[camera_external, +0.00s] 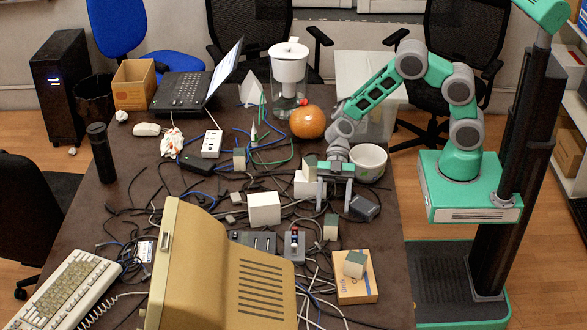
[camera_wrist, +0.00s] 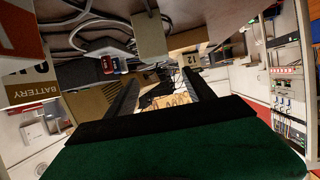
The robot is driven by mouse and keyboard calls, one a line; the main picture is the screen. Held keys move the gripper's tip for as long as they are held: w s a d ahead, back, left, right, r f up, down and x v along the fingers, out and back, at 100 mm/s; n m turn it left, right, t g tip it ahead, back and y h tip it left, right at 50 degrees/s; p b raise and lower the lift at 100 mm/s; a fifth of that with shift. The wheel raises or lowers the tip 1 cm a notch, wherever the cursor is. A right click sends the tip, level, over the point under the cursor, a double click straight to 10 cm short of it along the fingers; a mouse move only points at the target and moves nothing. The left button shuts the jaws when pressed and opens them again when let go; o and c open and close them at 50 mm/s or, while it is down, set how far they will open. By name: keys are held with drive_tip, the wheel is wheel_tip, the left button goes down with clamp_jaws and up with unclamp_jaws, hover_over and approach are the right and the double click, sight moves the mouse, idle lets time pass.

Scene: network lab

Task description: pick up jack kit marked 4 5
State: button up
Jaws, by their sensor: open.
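Several small two-tone blocks, grey-green and pale, are on the dark table. One block (camera_external: 331,227) stands right of centre, just in front of my gripper. Another block (camera_external: 355,264) is on a yellow-orange box. A third block (camera_external: 239,159) is farther back at left, and one more block (camera_external: 310,166) is beside my wrist. No 4 5 mark is legible, so I cannot tell which is the named kit. A block in the wrist view (camera_wrist: 190,60) reads 12. My gripper (camera_external: 334,203) is open and points down above the table, empty; its fingers also show in the wrist view (camera_wrist: 160,95).
A white box (camera_external: 264,208) is left of my gripper, and a white bowl (camera_external: 368,162) is behind it. The yellow-orange box (camera_external: 357,287) lies in front. Tangled cables cover much of the table. A beige monitor (camera_external: 220,270) and an orange pumpkin-like ball (camera_external: 307,122) also stand there.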

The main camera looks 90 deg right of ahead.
sight(332, 216)
wheel_tip(332, 216, down, 3)
drive_tip(key=shift+f, duration=0.15)
drive_tip(key=p+x, duration=0.1)
drive_tip(key=x, duration=0.2)
drive_tip(key=shift+f, duration=0.1)
clamp_jaws()
idle(0.4)
